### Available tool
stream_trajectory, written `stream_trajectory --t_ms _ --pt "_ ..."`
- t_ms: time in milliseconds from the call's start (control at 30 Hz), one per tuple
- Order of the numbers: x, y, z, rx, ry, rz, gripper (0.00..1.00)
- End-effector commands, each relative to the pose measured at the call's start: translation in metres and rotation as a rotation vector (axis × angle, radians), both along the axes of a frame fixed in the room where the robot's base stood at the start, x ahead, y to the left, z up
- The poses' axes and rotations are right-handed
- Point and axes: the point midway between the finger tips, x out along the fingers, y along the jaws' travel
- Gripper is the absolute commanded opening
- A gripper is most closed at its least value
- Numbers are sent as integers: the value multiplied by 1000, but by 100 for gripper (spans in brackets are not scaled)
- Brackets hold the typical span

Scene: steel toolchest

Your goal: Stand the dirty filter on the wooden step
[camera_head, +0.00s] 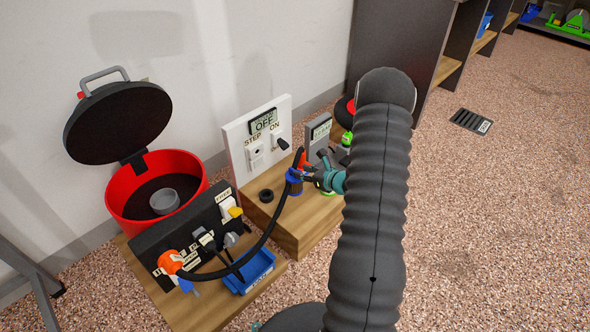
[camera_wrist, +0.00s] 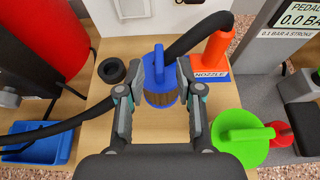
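The filter (camera_wrist: 162,98) has a brown pleated body between blue ends, with a blue handle on top. It also shows small in the head view (camera_head: 294,187), beside the hose. My gripper (camera_wrist: 160,84) has a finger on each side of it and appears shut on it; it also shows in the head view (camera_head: 308,176). The filter looks roughly upright over the wooden step (camera_head: 292,232), whose bare top also shows in the wrist view (camera_wrist: 105,68). I cannot tell whether its base touches the wood. How dirty it is does not show clearly.
An orange nozzle holder (camera_wrist: 212,52) stands close behind the filter, with a black hose (camera_wrist: 198,36) passing beside it. A black ring (camera_wrist: 111,70) lies on the step to the left. A green disc with a handle (camera_wrist: 240,142) is at right. A red open-lidded drum (camera_head: 170,160) stands left.

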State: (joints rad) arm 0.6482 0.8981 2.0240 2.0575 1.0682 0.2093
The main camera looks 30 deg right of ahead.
Motion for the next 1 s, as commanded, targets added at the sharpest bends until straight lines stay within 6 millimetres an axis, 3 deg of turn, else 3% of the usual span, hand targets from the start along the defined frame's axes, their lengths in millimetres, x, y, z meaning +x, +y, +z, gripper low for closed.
stream_trajectory --t_ms 200,467,567,767,1000 --pt "-32 -12 15 1 -1 -1 36" --pt "-45 -11 28 -12 -6 23 36" --pt "-44 8 49 -54 -24 104 36" --pt "-50 82 121 -233 -87 419 36" --pt "-93 167 191 -503 -165 815 36"
